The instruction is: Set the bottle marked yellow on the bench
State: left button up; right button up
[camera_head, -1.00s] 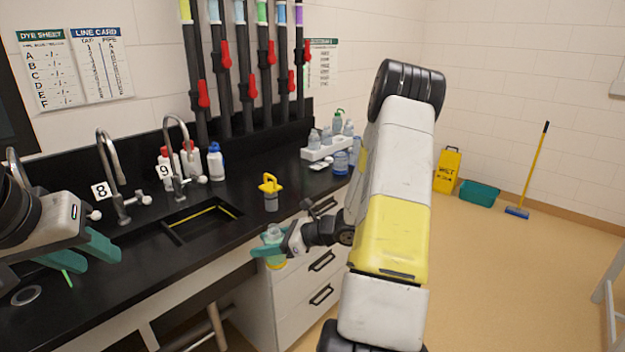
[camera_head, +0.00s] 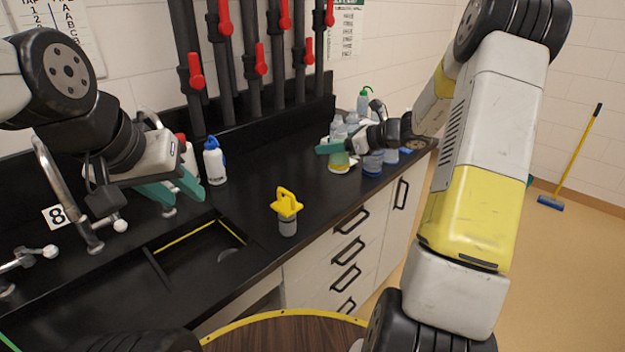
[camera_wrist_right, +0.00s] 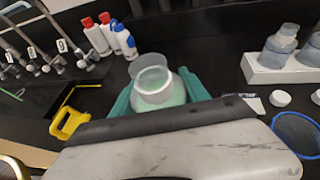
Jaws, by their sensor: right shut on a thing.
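My right gripper (camera_head: 338,146) is shut on a clear bottle (camera_head: 340,163) with pale green contents and a yellow band near its base. In the right wrist view the bottle (camera_wrist_right: 156,85) stands between the teal fingers, its open round mouth towards the camera. It is upright over the black bench (camera_head: 325,205), towards the far right end; I cannot tell whether its base touches the top. My left gripper (camera_head: 178,197) is open and empty above the bench by the sink, left of the blue-capped bottle.
A yellow-topped grey item (camera_head: 287,215) stands near the front edge, right of the sink (camera_head: 200,250). A white rack (camera_wrist_right: 285,72) of bottles and a blue round container (camera_wrist_right: 296,135) are right of the held bottle. Blue-capped bottle (camera_head: 214,162) and taps stand left.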

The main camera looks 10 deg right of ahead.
jog(key=f, duration=0.9)
jog(key=shift+w+a+f, duration=0.1)
jog(key=shift+w+a, duration=0.2)
jog(key=shift+w, duration=0.1)
jog(key=o, duration=1.3)
jog(key=shift+f, duration=0.15)
jog(key=shift+o, duration=0.2)
